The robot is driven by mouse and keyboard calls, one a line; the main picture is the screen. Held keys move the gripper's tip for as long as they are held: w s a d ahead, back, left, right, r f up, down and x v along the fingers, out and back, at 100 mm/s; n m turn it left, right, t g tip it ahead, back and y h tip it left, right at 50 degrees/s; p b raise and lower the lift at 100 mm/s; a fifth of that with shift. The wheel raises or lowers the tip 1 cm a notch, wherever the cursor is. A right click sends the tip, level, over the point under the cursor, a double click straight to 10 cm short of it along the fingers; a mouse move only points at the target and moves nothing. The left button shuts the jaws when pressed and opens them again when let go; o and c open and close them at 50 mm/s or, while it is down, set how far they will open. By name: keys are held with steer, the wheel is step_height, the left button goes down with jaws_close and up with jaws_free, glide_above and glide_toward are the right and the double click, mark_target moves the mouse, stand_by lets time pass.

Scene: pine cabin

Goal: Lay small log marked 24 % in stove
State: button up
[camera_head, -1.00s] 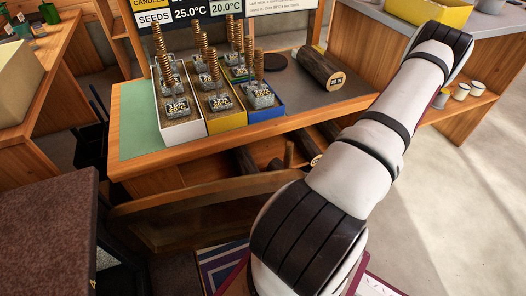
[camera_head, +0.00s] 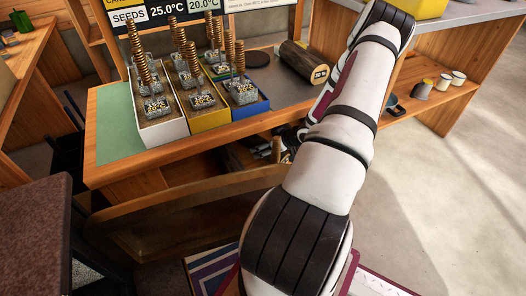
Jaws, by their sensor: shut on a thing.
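A short dark log (camera_head: 304,63) with a pale marked end lies on the counter; I cannot read its figure surely. Below the counter is an open wooden drawer (camera_head: 180,208). My gripper (camera_head: 288,138) is down in the drawer, mostly hidden behind my forearm and the counter edge. It is shut on a log (camera_head: 287,158), of which only a small pale part shows; its mark cannot be read. No stove can be made out for certain.
White, yellow and blue boxes (camera_head: 172,131) with labelled blocks and coiled springs stand on the counter beside a green mat (camera_head: 112,125). A dark speckled block (camera_head: 35,230) is at left. Cups (camera_head: 443,82) stand on a low shelf at right. The floor at right is clear.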

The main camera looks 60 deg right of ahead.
steer(key=shift+w+d+f+b, duration=0.15)
steer(key=shift+w+f+b, duration=0.1)
steer(key=shift+f+b, duration=0.4)
steer(key=shift+f, duration=0.2)
steer(key=o, duration=1.5)
steer(key=shift+s+r+p, duration=0.25)
steer(key=shift+r+p, duration=0.1)
steer(key=p+v, duration=0.4)
steer(key=v, duration=0.7)
steer(key=shift+s+r+p, duration=0.1)
steer(key=shift+r+p, duration=0.05)
steer(key=shift+p, duration=0.2)
